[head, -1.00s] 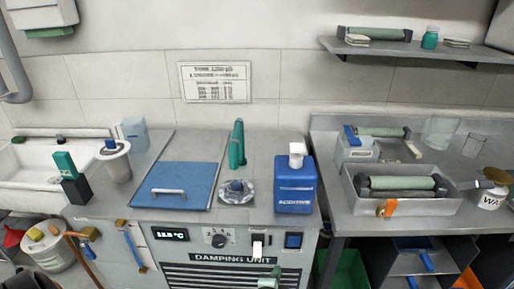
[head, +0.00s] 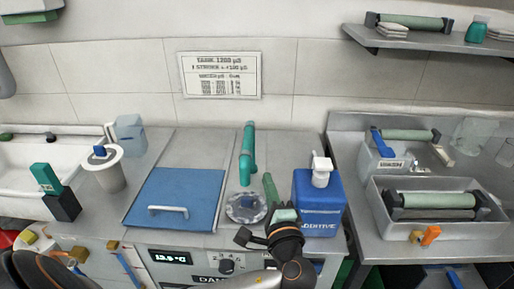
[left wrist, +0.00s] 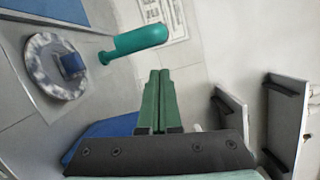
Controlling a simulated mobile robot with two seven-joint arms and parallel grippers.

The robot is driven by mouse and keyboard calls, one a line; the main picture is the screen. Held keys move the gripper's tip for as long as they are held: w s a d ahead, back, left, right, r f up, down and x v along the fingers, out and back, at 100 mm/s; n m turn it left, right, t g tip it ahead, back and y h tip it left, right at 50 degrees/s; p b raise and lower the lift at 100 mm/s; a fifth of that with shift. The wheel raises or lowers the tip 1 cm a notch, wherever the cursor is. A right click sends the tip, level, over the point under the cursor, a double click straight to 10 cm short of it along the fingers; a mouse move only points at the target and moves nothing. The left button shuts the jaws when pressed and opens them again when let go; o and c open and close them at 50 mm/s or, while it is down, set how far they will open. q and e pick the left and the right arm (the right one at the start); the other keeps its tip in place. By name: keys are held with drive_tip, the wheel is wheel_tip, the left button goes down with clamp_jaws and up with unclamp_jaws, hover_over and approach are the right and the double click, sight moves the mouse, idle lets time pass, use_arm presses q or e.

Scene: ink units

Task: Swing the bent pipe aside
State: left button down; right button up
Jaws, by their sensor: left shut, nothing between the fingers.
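My left gripper (head: 268,180) has green fingers closed together and empty. It is in front of and right of the pipe, between the fitting and the blue additive can (head: 318,208). The fingers (left wrist: 158,76) appear apart from the pipe in the left wrist view. My right gripper is out of view.
A blue lid with a handle (head: 180,190) lies left of the fitting. The additive can, with a white pump top (head: 320,170), stands close on the gripper's right. A metal tray with rollers (head: 460,240) is further right. The counter behind the pipe looks clear.

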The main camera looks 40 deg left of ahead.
sight(248, 150)
use_arm(q)
drive_tip(key=shift+w+a+r, duration=0.1)
drive_tip(key=shift+a, duration=0.05)
idle(0.3)
drive_tip(key=p+x, duration=0.1)
drive_tip(key=x, duration=0.9)
